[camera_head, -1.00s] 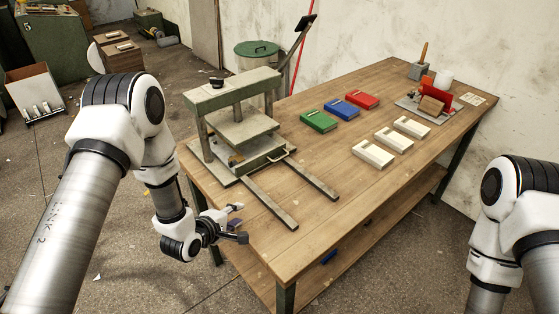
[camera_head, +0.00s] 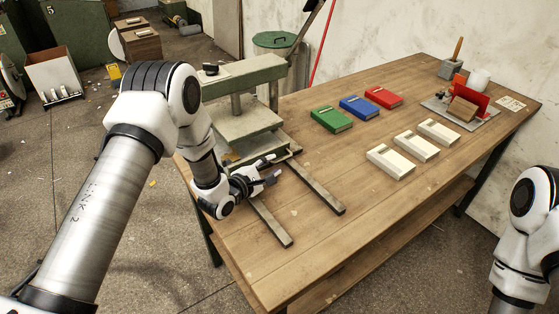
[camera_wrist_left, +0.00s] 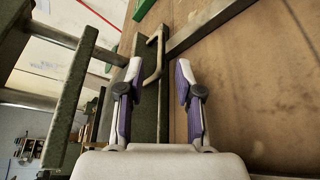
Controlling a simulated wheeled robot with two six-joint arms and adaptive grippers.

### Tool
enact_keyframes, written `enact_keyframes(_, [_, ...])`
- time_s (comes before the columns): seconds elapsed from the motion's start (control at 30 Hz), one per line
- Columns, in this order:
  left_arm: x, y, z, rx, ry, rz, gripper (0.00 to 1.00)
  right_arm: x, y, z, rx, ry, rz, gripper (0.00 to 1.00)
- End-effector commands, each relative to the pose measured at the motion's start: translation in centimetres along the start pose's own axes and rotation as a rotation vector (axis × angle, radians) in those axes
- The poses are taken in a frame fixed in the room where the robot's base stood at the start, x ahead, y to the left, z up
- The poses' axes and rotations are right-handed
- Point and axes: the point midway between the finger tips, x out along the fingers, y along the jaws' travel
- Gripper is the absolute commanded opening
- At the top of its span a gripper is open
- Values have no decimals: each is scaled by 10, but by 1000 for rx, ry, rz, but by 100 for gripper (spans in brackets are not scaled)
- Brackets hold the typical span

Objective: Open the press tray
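The green-grey press (camera_head: 250,85) stands at the back left of the table, and my left arm covers part of it. Its tray (camera_head: 262,146) is low in the press, with two rails (camera_head: 319,187) running out over the table. A U-shaped metal handle (camera_wrist_left: 154,57) on the tray front shows in the left wrist view. My left gripper (camera_head: 275,167) is at the press front, by the handle. In the wrist view the gripper (camera_wrist_left: 158,75) is open, with the handle ahead of and partly between its fingertips; I cannot tell whether they touch. My right gripper is out of view.
Green (camera_head: 331,120), blue (camera_head: 359,107) and red (camera_head: 383,97) boxes lie right of the press, with three white trays (camera_head: 391,162) in front of them. A red-backed fixture (camera_head: 470,103) stands at the far right. The table's near part is clear.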

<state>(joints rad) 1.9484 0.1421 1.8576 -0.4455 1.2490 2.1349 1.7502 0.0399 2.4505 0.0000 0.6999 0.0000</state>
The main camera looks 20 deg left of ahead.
Motion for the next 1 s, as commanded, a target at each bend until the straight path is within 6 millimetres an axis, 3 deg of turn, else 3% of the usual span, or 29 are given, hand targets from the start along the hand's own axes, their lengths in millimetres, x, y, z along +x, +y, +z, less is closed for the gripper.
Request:
enact_keyframes(0.2, [34, 0, 1, 1, -1, 0, 35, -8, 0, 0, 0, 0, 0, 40])
enact_keyframes(0.47, [38, 0, 0, 0, 0, 0, 35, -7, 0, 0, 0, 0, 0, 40])
enact_keyframes(0.6, [38, 0, 0, 0, 0, 0, 0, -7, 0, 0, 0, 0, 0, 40])
enact_keyframes(1.0, [35, -7, 6, -1, 0, -5, 0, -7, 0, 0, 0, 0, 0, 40])
